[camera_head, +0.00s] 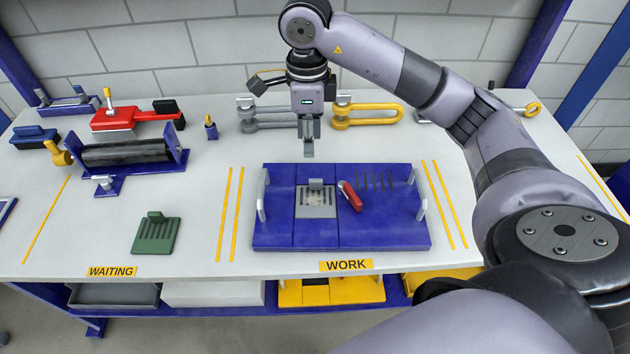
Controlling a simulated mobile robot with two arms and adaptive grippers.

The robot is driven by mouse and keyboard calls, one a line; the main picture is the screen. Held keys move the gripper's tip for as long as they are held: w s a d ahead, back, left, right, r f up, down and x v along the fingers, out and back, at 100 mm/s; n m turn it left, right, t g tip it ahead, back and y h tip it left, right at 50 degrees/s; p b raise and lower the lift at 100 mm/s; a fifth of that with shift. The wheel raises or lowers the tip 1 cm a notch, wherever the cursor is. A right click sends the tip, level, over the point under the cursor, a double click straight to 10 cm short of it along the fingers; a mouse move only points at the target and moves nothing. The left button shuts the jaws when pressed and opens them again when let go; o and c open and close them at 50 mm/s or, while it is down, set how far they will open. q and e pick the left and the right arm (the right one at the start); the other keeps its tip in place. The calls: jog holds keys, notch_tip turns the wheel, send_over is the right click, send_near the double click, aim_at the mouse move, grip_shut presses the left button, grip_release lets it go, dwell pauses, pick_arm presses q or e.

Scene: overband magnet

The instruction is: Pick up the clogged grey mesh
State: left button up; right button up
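The grey mesh (316,204), a small slotted plate with an upright tab at its back edge, sits in the blue work block (290,232). Dark marks show on its slots; I cannot tell how clogged they are. My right gripper (308,151) points down above and behind the block's back edge. It is apart from the mesh, with nothing visible in it. Its fingers are seen nearly edge-on, so their opening is unclear. My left gripper is out of view.
A red-handled piece (350,196) lies on the block right beside the mesh. Upright grey handles (262,203) stand at the block's sides. A green mesh (156,234) lies in the waiting area. A roller (128,152), red tool (113,119) and yellow shackle (368,115) stand farther back.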

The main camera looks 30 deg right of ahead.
send_over(311, 180)
jog(key=f, duration=0.8)
jog(key=shift+a+f+p, duration=0.2)
jog(key=shift+p, duration=0.15)
jog(key=shift+d+f+p, duration=0.15)
jog(key=shift+f+p, duration=0.15)
jog(key=shift+f, duration=1.05)
jog(key=shift+d+f+p, duration=0.1)
jog(key=shift+f+p, duration=0.2)
jog(key=shift+f, duration=1)
jog(key=shift+c, duration=0.3)
grip_shut()
